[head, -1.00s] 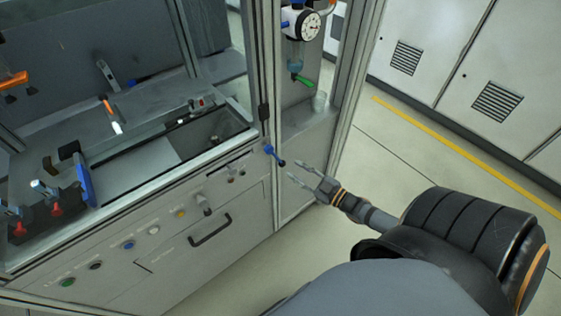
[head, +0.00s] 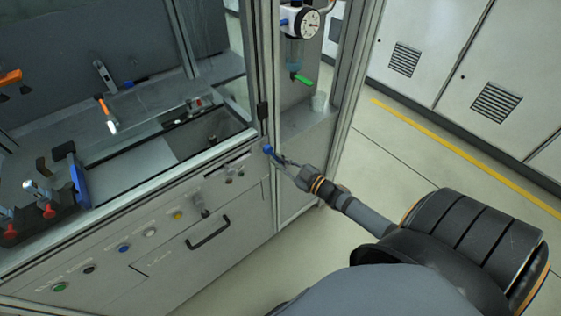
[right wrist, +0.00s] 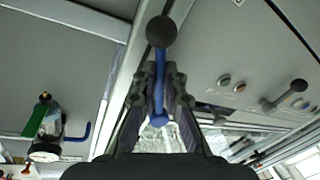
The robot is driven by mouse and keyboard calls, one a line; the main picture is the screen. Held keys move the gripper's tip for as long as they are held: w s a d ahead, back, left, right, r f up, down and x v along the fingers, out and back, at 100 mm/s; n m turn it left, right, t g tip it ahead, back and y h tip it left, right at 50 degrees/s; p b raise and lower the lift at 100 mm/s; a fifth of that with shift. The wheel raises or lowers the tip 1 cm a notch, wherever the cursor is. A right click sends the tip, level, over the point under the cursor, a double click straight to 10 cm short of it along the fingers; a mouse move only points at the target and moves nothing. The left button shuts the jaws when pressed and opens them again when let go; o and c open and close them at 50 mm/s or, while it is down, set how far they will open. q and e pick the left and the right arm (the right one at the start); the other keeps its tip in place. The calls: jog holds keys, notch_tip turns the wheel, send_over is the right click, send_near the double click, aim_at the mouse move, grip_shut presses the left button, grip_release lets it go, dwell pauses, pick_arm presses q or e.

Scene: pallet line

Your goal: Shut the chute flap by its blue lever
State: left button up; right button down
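The blue lever's hub (head: 268,149) shows at the cabinet's corner post in the head view. In the right wrist view the blue lever (right wrist: 161,62) runs between my right fingers, its black ball end (right wrist: 161,31) beyond the fingertips. My right gripper (head: 278,158) is at the lever; in the right wrist view the fingers (right wrist: 161,80) have closed in on both sides of its shaft. The fingers hide part of the lever in the head view. I cannot make out the chute flap clearly. My left gripper is not in view.
A drawer handle (head: 208,232) and a row of buttons (head: 124,249) are on the cabinet front, left of the lever. A gauge (head: 309,20) and a green-handled valve (head: 302,79) are above. Open floor (head: 400,165) lies to the right.

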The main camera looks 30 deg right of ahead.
dwell(0.5)
jog(key=shift+a+f+m+b, duration=0.4)
jog(key=shift+a+m, duration=0.3)
jog(key=shift+m, duration=0.4)
jog(key=a+m, duration=0.1)
jog(key=a+m+t, duration=0.1)
jog(key=m, duration=0.1)
jog(key=shift+s+a+f+m, duration=0.1)
jog(key=shift+s+a+m, duration=0.05)
jog(key=shift+m, duration=0.15)
jog(key=shift+s+a+r+m+t+h+p, duration=0.1)
jog(key=shift+a+m+t+h+p, duration=0.1)
jog(key=shift+a+m, duration=0.5)
jog(key=shift+w+a+r+m+t+h+p, duration=0.1)
jog(key=shift+a+r+m+t+h, duration=0.2)
jog(key=shift+m, duration=0.65)
jog(key=shift+s+a+f+m+t+p, duration=0.1)
jog(key=shift+a+m, duration=0.45)
jog(key=shift+m, duration=0.3)
jog(key=c, duration=1.4)
grip_release()
jog(key=shift+r, duration=0.1)
